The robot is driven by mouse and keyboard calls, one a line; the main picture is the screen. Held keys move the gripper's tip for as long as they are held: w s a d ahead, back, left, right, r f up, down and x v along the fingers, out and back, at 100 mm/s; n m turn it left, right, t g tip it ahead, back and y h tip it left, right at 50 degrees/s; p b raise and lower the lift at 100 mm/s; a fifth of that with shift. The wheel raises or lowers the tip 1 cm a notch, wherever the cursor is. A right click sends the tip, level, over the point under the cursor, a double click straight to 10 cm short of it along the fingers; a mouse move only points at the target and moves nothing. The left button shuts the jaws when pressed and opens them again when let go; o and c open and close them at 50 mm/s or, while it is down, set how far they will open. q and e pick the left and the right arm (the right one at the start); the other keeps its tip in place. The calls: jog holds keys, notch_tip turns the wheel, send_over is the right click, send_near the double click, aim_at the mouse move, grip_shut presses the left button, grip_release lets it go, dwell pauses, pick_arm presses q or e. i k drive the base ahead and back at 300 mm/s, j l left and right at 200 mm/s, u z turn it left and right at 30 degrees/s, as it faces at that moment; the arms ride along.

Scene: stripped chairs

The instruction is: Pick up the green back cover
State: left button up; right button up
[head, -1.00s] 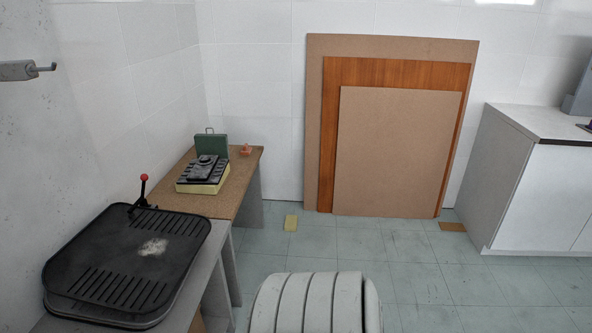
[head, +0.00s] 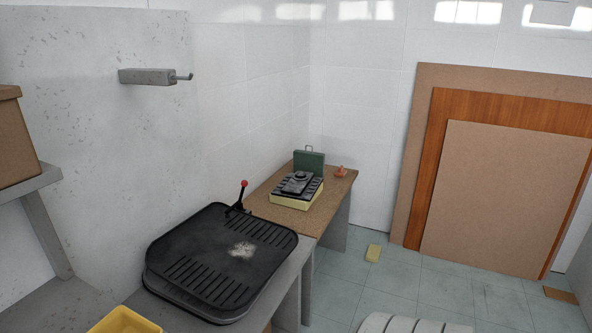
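The only green thing in view is an upright green box-like piece (head: 309,163) with a small handle loop on top. It stands at the back of the brown-topped table, near the wall corner. I cannot tell from here whether it is the green back cover. A black item on a yellow block (head: 297,188) sits in front of it and hides its lower part. Neither of my grippers is in view.
A black slotted plate (head: 222,262) with a red-knobbed lever (head: 243,184) lies on the nearer bench. A small orange object (head: 341,171) is beside the green piece. Brown boards (head: 500,190) lean on the back wall. A yellow bin (head: 124,321) is at lower left.

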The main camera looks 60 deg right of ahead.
aim_at(305, 160)
jog(key=z, duration=2.05)
jog(key=i+l+z, duration=0.3)
jog(key=i, duration=0.3)
jog(key=i+l+z, duration=0.3)
jog(key=i, duration=0.25)
jog(key=i+z, duration=0.3)
jog(key=i, duration=0.3)
jog(key=j, duration=0.1)
